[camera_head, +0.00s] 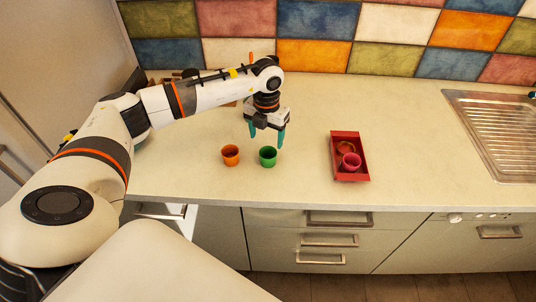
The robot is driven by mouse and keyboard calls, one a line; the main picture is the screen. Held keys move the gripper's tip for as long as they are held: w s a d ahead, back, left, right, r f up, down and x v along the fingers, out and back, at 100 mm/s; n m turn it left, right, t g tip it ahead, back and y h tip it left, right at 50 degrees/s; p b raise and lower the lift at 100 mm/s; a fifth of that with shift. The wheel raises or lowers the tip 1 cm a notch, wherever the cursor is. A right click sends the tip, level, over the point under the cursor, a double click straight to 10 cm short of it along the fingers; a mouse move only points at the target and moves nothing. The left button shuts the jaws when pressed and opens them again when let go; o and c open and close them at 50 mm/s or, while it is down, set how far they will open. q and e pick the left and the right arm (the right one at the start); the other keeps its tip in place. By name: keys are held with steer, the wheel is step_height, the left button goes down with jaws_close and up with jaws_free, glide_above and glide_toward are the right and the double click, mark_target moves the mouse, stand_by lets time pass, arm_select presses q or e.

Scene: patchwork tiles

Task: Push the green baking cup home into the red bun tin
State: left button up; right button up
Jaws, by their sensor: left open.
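The green baking cup (268,156) stands upright on the counter, left of the red bun tin. An orange-brown round shape, a cup or a hollow, shows behind the pink cup in the tin. My left gripper (267,138) has teal fingers and is open, pointing down just above and behind the green cup, with nothing between the fingers. My right gripper does not show.
An orange cup (231,155) stands just left of the green cup. A metal sink (495,125) is at the right. The counter (410,130) between tin and sink is clear. Drawers and the counter's front edge lie nearer. Some items behind my left arm are partly hidden.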

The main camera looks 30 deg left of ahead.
mark_target(268, 151)
arm_select(q)
steer(key=f+p, duration=0.2)
steer(key=f, duration=0.1)
steer(key=f+p, duration=0.1)
steer(key=f, duration=0.1)
steer(key=shift+s+d+f, duration=0.25)
steer(key=shift+d, duration=0.15)
steer(key=shift+f, duration=0.4)
steer(key=shift+c, duration=0.4)
steer(key=c, duration=1)
